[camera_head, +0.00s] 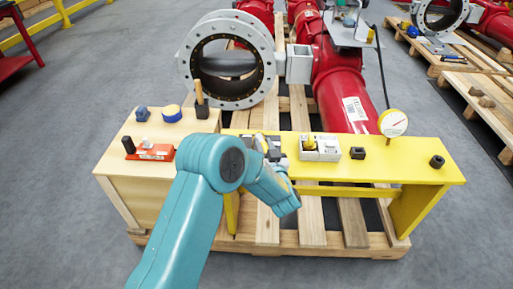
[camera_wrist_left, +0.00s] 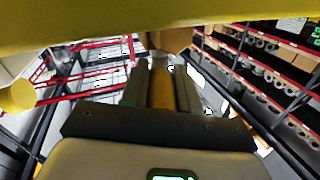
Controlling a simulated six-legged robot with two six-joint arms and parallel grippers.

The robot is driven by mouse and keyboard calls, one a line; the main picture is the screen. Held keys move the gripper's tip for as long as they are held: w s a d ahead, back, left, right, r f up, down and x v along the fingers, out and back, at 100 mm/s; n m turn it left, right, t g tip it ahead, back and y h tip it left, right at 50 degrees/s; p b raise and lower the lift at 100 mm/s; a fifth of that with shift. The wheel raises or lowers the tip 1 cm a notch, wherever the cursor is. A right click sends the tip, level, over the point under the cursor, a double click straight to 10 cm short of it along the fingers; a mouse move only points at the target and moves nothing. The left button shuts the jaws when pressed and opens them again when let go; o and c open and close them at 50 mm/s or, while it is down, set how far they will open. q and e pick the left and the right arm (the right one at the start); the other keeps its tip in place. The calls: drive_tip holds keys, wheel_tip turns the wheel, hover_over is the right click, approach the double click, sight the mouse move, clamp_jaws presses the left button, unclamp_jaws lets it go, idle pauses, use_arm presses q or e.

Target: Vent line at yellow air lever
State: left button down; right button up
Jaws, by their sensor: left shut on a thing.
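My left arm reaches over the front of the yellow bench (camera_head: 420,171). My left gripper (camera_head: 270,150) is at the bench top, partly hidden behind my own arm link. In the left wrist view, its two dark fingers (camera_wrist_left: 162,85) are shut on a narrow yellow-brown piece, which looks like the yellow air lever (camera_wrist_left: 163,90). The lever's mount and angle are hidden in the head view. A white twin box with a yellow knob (camera_head: 309,144) sits just right of the gripper, apart from it. A round gauge with a yellow rim (camera_head: 393,123) stands farther right. My right gripper is not in view.
Black blocks (camera_head: 357,153) stand on the yellow bench. A large flange (camera_head: 227,60) and red pipe (camera_head: 340,85) stand behind.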

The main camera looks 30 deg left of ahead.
use_arm(q)
drive_tip(key=shift+w+d+n+g+y, duration=0.25)
drive_tip(key=shift+n+g+y, duration=0.35)
drive_tip(key=shift+g, duration=0.2)
drive_tip(key=shift+w+d+n+g+y, duration=0.2)
drive_tip(key=shift+n+g+y, duration=0.4)
drive_tip(key=shift+g, duration=0.2)
drive_tip(key=shift+a, duration=0.1)
drive_tip(key=c, duration=0.8)
unclamp_jaws()
drive_tip(key=shift+c, duration=0.2)
drive_tip(key=p+v, duration=0.2)
drive_tip(key=v, duration=1.4)
drive_tip(key=shift+d, duration=0.25)
